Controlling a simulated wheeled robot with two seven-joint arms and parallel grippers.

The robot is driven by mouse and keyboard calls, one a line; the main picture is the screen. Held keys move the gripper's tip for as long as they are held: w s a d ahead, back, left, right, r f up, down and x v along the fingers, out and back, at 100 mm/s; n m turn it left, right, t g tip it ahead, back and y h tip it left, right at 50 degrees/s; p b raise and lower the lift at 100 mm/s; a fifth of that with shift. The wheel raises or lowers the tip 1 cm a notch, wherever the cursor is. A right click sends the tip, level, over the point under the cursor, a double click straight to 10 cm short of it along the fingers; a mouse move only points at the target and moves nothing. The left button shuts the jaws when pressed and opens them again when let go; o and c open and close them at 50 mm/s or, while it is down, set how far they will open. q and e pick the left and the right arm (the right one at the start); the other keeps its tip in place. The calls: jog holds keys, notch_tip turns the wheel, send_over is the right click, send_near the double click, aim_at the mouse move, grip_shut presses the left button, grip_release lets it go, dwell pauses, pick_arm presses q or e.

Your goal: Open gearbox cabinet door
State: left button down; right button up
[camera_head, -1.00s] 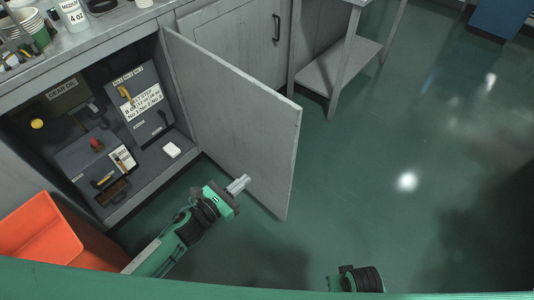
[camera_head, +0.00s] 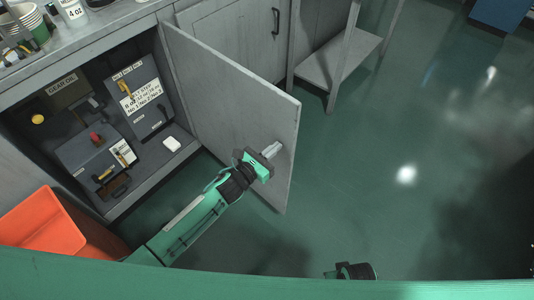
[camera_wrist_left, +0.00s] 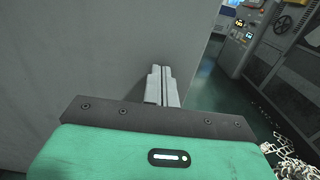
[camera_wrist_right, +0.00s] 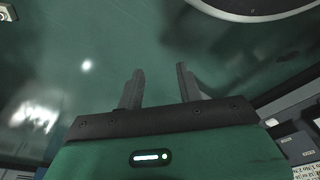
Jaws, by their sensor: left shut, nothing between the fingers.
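The grey cabinet door (camera_head: 228,95) stands swung wide open, its free edge toward the right. In the open cabinet are dark gearbox units (camera_head: 90,150) with a red knob, yellow handles and white labels. My left gripper (camera_head: 273,148) is shut and empty at the door's inner face, near its free edge; I cannot tell whether it touches. In the left wrist view its closed fingers (camera_wrist_left: 161,86) point along the grey door panel (camera_wrist_left: 90,50). My right gripper (camera_wrist_right: 160,88) is open and empty over the green floor in the right wrist view.
An orange bin (camera_head: 45,228) stands at the lower left by the cabinet. The counter (camera_head: 110,25) above holds cups and jars. A grey shelf stand (camera_head: 335,65) is behind the door. The green floor (camera_head: 400,130) to the right is clear.

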dwell(0.3)
